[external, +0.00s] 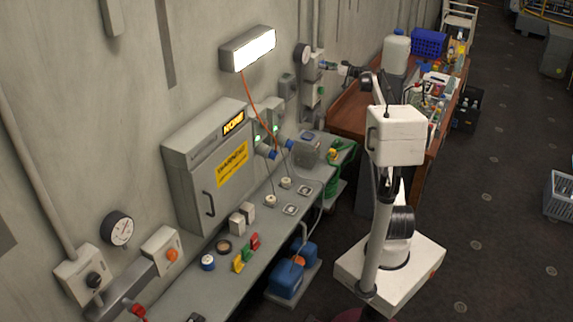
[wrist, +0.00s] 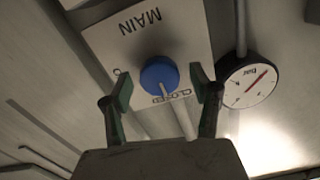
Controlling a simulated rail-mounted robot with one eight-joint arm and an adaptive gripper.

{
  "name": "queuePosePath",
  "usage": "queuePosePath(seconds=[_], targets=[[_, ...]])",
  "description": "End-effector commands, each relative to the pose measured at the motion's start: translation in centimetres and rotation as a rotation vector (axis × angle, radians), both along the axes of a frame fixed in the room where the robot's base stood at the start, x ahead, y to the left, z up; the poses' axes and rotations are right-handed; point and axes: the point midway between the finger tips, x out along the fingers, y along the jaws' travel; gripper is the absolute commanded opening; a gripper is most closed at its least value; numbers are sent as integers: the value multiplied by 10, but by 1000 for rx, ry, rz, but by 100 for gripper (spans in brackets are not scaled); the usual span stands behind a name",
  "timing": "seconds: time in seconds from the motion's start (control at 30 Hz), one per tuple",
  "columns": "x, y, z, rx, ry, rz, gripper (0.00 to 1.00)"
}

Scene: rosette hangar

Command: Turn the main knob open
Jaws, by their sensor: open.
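The main knob (wrist: 160,76) is round and blue, on a pale plate (wrist: 105,38) marked MAIN and CLOSED. Its pale pointer line points toward the CLOSED lettering, and the other label is mostly hidden by a finger. My gripper (wrist: 160,84) is open, with one finger on each side of the knob in the wrist view. A gap shows between each finger and the knob, and I see no contact. In the external view my gripper (external: 328,66) reaches to the wall box (external: 311,73); the knob is too small to make out there.
A round gauge (wrist: 248,80) with a red needle sits right beside the plate; it also shows in the external view (external: 302,54). A pipe runs above it. A lit lamp (external: 248,48) and a grey cabinet (external: 205,165) are further left. A cluttered brown bench (external: 350,118) stands below my arm.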

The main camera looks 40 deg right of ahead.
Motion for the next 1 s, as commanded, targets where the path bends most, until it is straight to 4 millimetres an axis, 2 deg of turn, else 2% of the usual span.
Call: queuePosePath(seconds=[0.23, 0.57, 1.0], targets=[[0, 0, 0, 0, 0, 0, 57], [0, 0, 0, 0, 0, 0, 13], [0, 0, 0, 95, 31, 0, 13]])
